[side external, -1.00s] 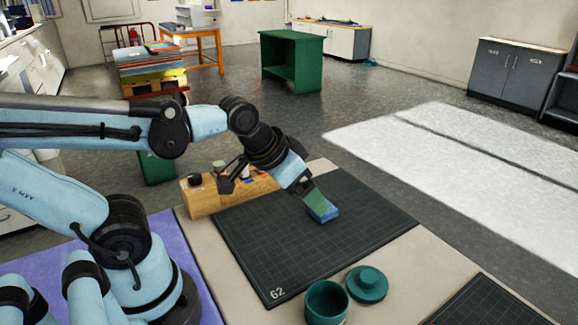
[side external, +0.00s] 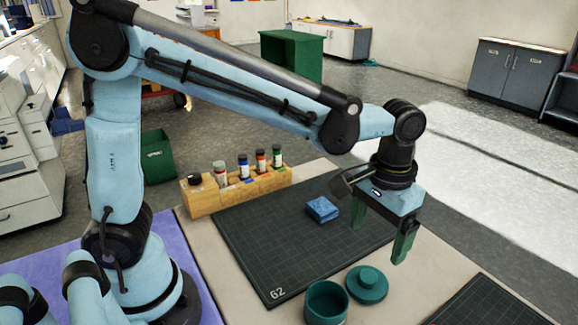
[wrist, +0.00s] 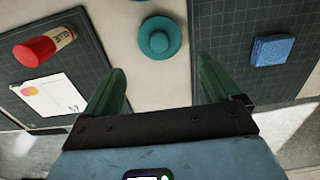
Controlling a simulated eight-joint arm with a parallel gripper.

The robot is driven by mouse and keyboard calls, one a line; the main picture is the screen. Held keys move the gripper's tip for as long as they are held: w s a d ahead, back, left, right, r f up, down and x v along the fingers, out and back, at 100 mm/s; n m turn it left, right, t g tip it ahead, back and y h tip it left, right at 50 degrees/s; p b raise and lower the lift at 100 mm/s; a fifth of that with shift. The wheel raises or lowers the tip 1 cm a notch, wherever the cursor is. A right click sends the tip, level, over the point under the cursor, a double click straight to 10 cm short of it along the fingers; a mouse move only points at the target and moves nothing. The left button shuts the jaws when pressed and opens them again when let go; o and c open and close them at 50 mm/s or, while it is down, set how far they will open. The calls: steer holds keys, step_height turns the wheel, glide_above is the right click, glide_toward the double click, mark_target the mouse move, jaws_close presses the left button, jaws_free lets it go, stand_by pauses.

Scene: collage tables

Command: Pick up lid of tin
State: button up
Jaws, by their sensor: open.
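The teal round lid (side external: 366,284) with a raised knob lies on the beige table, knob up. It also shows in the wrist view (wrist: 160,38), ahead of my fingers and roughly centred between them. The teal tin (side external: 326,303) stands open to the left of the lid in the side view; only an edge of it shows at the top of the wrist view. My gripper (side external: 380,240) is open and empty, with green fingers pointing down above the table, higher than the lid and behind it in the side view. The fingers also show in the wrist view (wrist: 161,80).
A blue sponge-like block (side external: 321,209) lies on the dark gridded mat (side external: 270,245). A wooden rack (side external: 238,190) with several small bottles stands at the mat's back left. Another dark mat holds a red-capped bottle (wrist: 45,46) and a white card (wrist: 50,96).

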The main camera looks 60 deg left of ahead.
mark_target(369, 276)
step_height(369, 276, down, 11)
steer(key=shift+w+f, duration=0.1)
steer(key=shift+f, duration=0.1)
stand_by(0.6)
steer(key=shift+c, duration=0.2)
steer(key=c, duration=0.6)
steer(key=shift+r, duration=0.1)
